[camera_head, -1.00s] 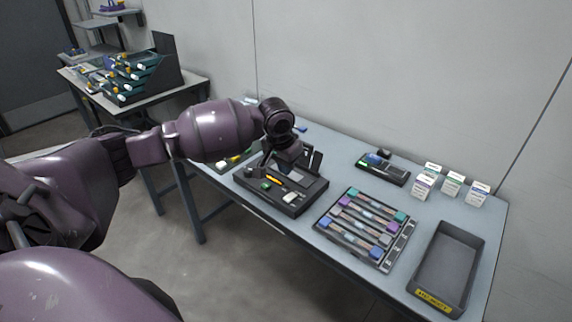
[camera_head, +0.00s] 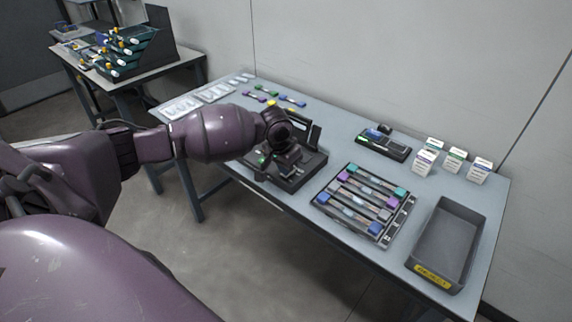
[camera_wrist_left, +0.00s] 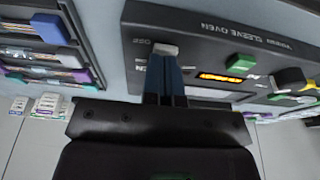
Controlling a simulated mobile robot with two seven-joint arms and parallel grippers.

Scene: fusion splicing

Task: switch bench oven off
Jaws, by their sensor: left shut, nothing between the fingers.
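The bench oven (camera_head: 312,166) is a dark flat box on the table, partly covered by my left arm in the head view. A pale grey lever-like part (camera_wrist_left: 165,48) sits at the fingertips. My left gripper (camera_wrist_left: 165,68) is shut and empty, over the panel left of the display; it also shows in the head view (camera_head: 289,166). I cannot tell whether the tips touch the grey part.
A tray of coloured sleeves (camera_head: 360,203) lies right of the oven, with an empty dark bin (camera_head: 470,212) beyond. Coloured clips (camera_head: 292,101) lie at the back left.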

